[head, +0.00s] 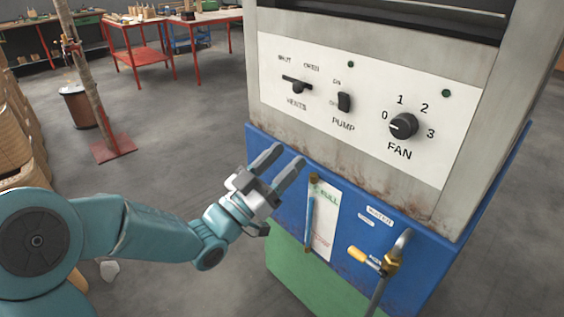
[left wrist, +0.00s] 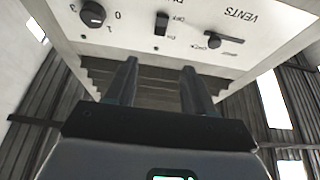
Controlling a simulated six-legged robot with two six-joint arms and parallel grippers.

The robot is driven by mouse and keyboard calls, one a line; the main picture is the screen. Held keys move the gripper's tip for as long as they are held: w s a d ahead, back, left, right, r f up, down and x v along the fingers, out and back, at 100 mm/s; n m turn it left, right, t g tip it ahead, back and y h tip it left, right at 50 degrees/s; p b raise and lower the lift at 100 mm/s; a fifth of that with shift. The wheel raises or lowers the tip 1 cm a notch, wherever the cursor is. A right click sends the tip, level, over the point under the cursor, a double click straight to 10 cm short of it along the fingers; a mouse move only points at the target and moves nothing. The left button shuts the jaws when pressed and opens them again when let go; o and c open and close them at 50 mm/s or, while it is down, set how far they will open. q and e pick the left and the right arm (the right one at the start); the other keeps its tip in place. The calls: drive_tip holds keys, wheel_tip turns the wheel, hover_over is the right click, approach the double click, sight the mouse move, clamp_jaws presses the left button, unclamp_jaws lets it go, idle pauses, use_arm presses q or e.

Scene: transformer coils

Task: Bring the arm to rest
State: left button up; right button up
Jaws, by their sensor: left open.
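My left gripper (head: 278,166) is open and empty. In the head view it is in front of the machine's blue section, below the white control panel (head: 350,145). Its two fingers point up toward the panel, and no contact is clear. In the left wrist view the two fingers (left wrist: 160,88) stand apart with nothing between them. The panel shows upside down in that view, with the fan knob (left wrist: 92,14), the pump switch (left wrist: 161,23) and the vents lever (left wrist: 222,39). My right gripper is in neither view.
The machine has a blue lower section (head: 345,215) with a gauge tube (head: 309,222) and a yellow-handled valve (head: 366,258) on a pipe. A pole on a red base (head: 112,146) and a brown bin (head: 78,107) stand at left. Red tables (head: 140,54) are behind. Grey floor lies between.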

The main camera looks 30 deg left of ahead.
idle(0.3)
use_arm(q)
drive_tip(key=s+d+f+n+g+y, duration=0.1)
drive_tip(key=d+f+n+g, duration=0.15)
drive_tip(key=f, duration=0.95)
drive_tip(key=s+d+f+n+g+y, duration=0.1)
drive_tip(key=d+f+g, duration=0.3)
drive_tip(key=f, duration=0.7)
drive_tip(key=d+f+n+g+y, duration=0.1)
drive_tip(key=d+f+g, duration=0.25)
drive_tip(key=f, duration=0.85)
drive_tip(key=s+d+f+n+g, duration=0.2)
drive_tip(key=s+f+g, duration=0.95)
drive_tip(key=s, duration=0.75)
wheel_tip(320, 180, up, 14)
drive_tip(key=s+p, duration=0.1)
drive_tip(key=p, duration=1.5)
drive_tip(key=shift+s+y, duration=0.15)
drive_tip(key=shift+y, duration=0.25)
